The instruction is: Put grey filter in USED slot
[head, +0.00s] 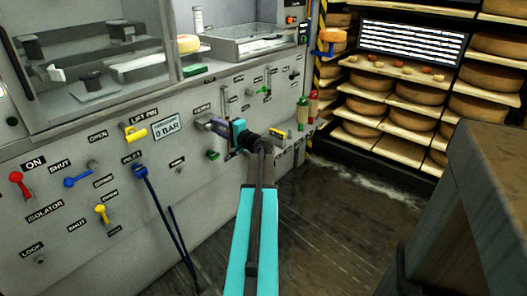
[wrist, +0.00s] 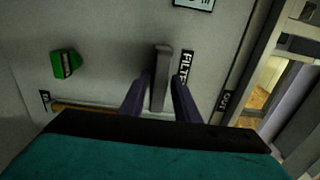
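The grey filter (wrist: 161,72) shows in the wrist view as an upright grey bar standing out from the panel, beside a label that reads as FILTER (wrist: 187,67). My gripper (wrist: 161,80) has its two dark purple fingers on either side of the bar. Narrow gaps show between the fingers and the bar, so it looks open around it. In the head view my gripper (head: 208,124) reaches the panel from the right, and the filter cannot be made out there. I cannot make out a USED slot in either view.
A green handle (wrist: 65,63) sits left of the filter. The grey panel (head: 130,225) carries several levers, including a red one (head: 20,184) and a blue one (head: 84,176). Cheese shelves (head: 400,115) stand behind, and a brown block (head: 480,210) stands at right. Floor between is clear.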

